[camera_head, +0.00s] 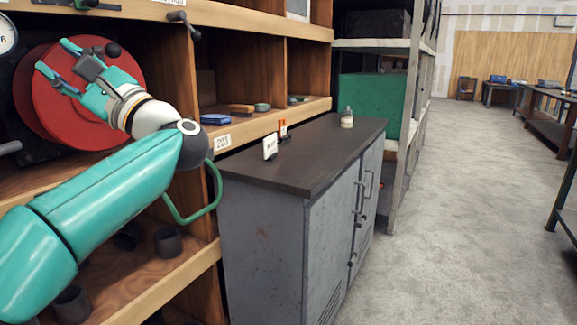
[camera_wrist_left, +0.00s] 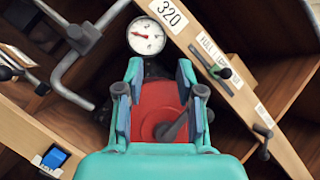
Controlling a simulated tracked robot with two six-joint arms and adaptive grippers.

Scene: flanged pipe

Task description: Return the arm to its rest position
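My left arm reaches in from the left in the head view. Its gripper (camera_head: 55,56) is in front of a red round flange (camera_head: 98,118) in the shelf bay. In the left wrist view my left gripper (camera_wrist_left: 158,70) has its two fingers spread apart, with nothing held between them. The red flange (camera_wrist_left: 150,98) shows behind and between the fingers, with a dark lever on its face. Whether the fingers touch the flange cannot be told. My right gripper is in neither view.
A pressure gauge (camera_wrist_left: 147,36) sits above the flange; its edge shows in the head view (camera_head: 6,35). Wooden shelves surround the arm. A grey cabinet (camera_head: 262,240) with a dark top holds a small bottle (camera_head: 347,118). The floor (camera_head: 455,220) right of it is clear.

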